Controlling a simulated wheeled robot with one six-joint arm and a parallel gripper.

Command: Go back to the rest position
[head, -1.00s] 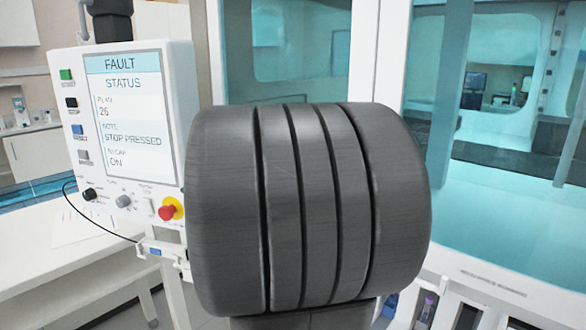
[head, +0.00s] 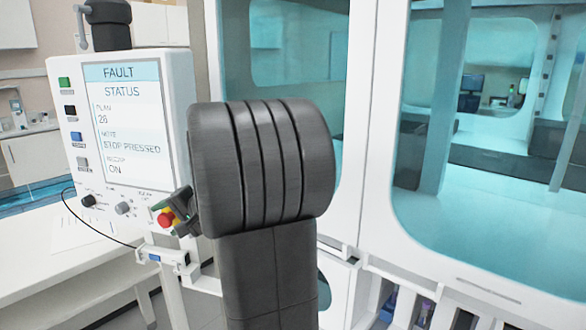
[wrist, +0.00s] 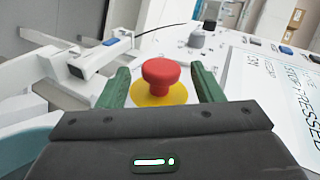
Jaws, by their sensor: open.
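My gripper (wrist: 163,88) is open in the wrist view, with one green finger on each side of the red stop button (wrist: 160,78). The button is mushroom-shaped and stands on a yellow base plate (wrist: 186,92). No contact between the fingers and the button shows. In the head view the gripper (head: 176,212) is partly hidden behind my dark arm, at the lower right corner of the white control panel (head: 145,235). The panel's screen (head: 122,120) reads FAULT, STATUS and STOP PRESSED.
A large glass-fronted white cabinet (head: 382,120) stands close on the right of my arm. Knobs (head: 88,200) and coloured push buttons (head: 77,137) sit on the panel. A white table (head: 60,250) stands at the left.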

